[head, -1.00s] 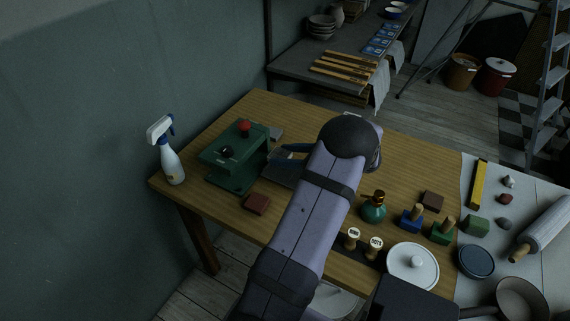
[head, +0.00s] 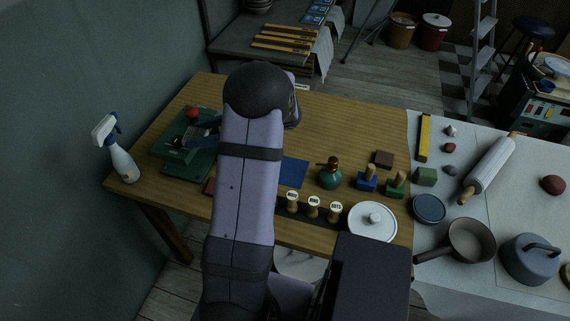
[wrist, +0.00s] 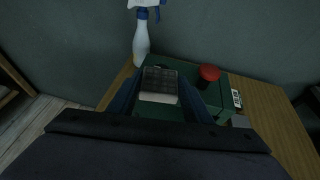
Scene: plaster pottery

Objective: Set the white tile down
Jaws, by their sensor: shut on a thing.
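My gripper (wrist: 160,85) is over the green machine (wrist: 212,97), its blue fingers on either side of a small squarish piece. That piece, the white tile (wrist: 158,98), shows a pale band at its near edge; a dark gridded face shows just beyond it, and I cannot tell whether this is part of the tile. Whether the tile touches the machine is unclear. In the head view my gripper (head: 195,138) is above the green machine (head: 190,166), partly hidden by my arm, and the tile cannot be made out.
A red knob (wrist: 209,73) stands up on the machine, close right of my fingers. A white spray bottle (head: 118,152) stands left of it on the wooden table (head: 350,125).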

